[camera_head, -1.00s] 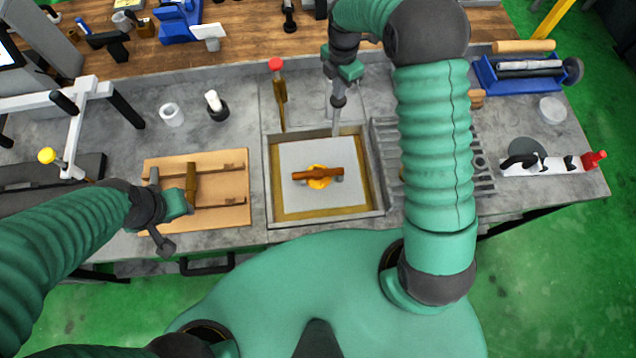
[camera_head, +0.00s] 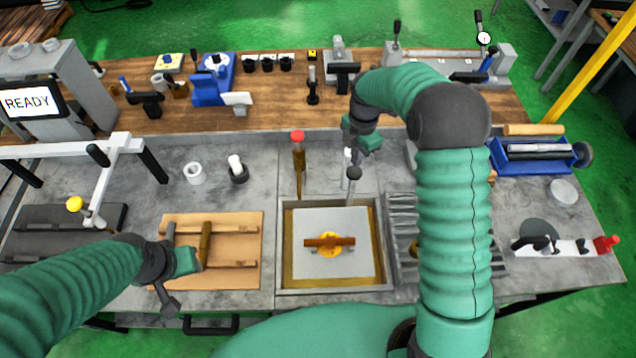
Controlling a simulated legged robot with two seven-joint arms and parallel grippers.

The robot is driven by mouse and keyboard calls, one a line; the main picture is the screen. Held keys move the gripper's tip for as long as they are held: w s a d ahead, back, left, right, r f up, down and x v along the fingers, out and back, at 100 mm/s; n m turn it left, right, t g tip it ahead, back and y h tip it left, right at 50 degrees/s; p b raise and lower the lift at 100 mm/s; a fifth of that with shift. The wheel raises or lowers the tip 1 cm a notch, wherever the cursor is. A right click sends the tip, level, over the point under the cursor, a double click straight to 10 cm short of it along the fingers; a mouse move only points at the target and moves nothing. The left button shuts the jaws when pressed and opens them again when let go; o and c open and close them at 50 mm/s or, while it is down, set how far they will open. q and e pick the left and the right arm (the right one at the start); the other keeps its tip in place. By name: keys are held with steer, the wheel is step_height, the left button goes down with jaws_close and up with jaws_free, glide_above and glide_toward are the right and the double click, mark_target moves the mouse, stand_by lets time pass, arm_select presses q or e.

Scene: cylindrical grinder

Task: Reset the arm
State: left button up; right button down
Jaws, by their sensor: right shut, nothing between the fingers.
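My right gripper (camera_head: 353,174) is shut and empty. It hangs just behind the back rim of the square basin (camera_head: 286,291), beside a small pale upright piece (camera_head: 346,157). My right arm crosses the picture from lower right. My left gripper (camera_head: 169,268) is over the left part of the tan board (camera_head: 232,278). Its two dark fingers look spread apart, with nothing seen between them. A brown bar (camera_head: 206,242) stands just right of it on the board. A brown bar with a yellow disc (camera_head: 330,243) lies on the pale plate in the basin.
A red-topped upright tool (camera_head: 298,160) stands behind the basin. A slotted grey rack (camera_head: 402,240) is right of it, partly hidden by my arm. A screen reading READY (camera_head: 28,102) is at left. White and black cups (camera_head: 194,173) stand on the grey bench.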

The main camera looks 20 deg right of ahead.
steer(key=s+a+f+m+t+b, duration=0.1)
steer(key=s+a+f+m+b, duration=0.2)
steer(key=s+f+m+b, duration=0.3)
steer(key=s+a+f+m+t+b, duration=0.1)
steer(key=s+a+f+m+b, duration=0.2)
steer(key=s+f+m+b, duration=0.3)
steer(key=s+m+b, duration=0.5)
steer(key=s+m, duration=0.3)
steer(key=m, duration=0.1)
steer(key=shift+a+f+t, duration=0.3)
steer(key=shift+a+f, duration=0.1)
